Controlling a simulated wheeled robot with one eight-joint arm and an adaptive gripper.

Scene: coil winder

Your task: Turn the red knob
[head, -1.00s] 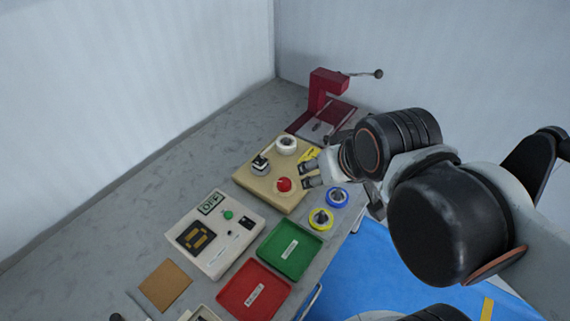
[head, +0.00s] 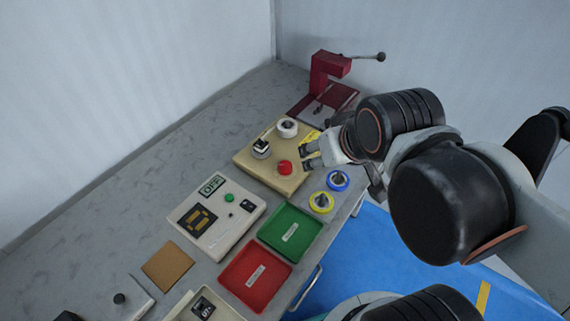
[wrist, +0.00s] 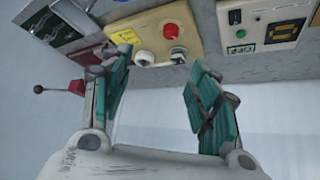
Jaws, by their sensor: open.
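The red knob (head: 284,167) is a round red cap on a beige box (head: 256,181), near its front right side. In the wrist view the red knob (wrist: 171,29) shows beyond and between the fingers, on the upper part of the picture. My gripper (head: 309,153) is open and empty, just right of the knob in the head view and apart from it. Its two teal-padded fingers also show in the wrist view (wrist: 157,88), spread wide. The box also carries a white round part (head: 287,128) and a dark-topped square part (head: 261,148).
A red press with a lever (head: 328,72) stands behind the box. A white control panel (head: 222,239), a green tray (head: 302,217) and a red tray (head: 263,286) lie in front. Yellow (head: 322,208) and blue-rimmed (head: 338,186) spools stand by the table edge. Grey table at left is clear.

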